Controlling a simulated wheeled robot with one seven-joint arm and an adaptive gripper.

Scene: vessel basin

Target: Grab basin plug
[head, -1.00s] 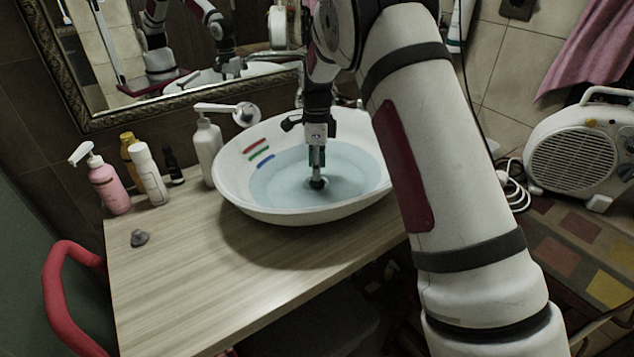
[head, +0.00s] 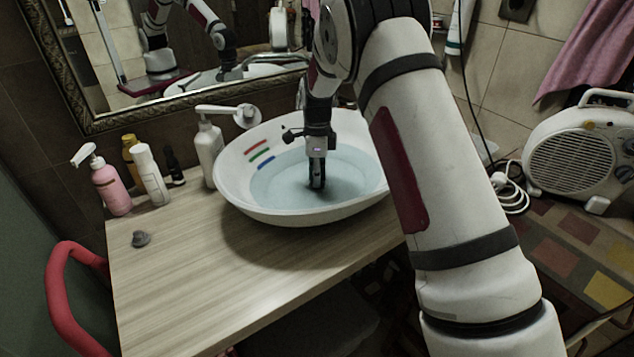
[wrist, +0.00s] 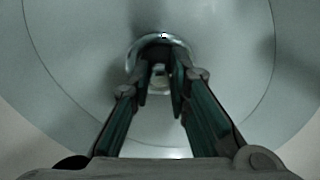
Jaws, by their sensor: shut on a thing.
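The white basin (head: 238,182) stands on the counter with pale blue water in it. My gripper (head: 317,185) points straight down into the water near the basin's middle. In the wrist view my gripper (wrist: 160,76) has its fingers close together at the round metal drain ring. It is shut on the dark basin plug (wrist: 161,45), which shows at the fingertips inside the ring. The fingers hide much of the plug. I cannot tell whether it is lifted from the drain.
Several bottles stand left of the basin, among them a pink pump bottle (head: 110,190) and a white pump bottle (head: 207,150). A small grey lump (head: 141,239) lies on the wooden counter (head: 220,270). A framed mirror (head: 110,85) is behind. The front counter is mostly clear.

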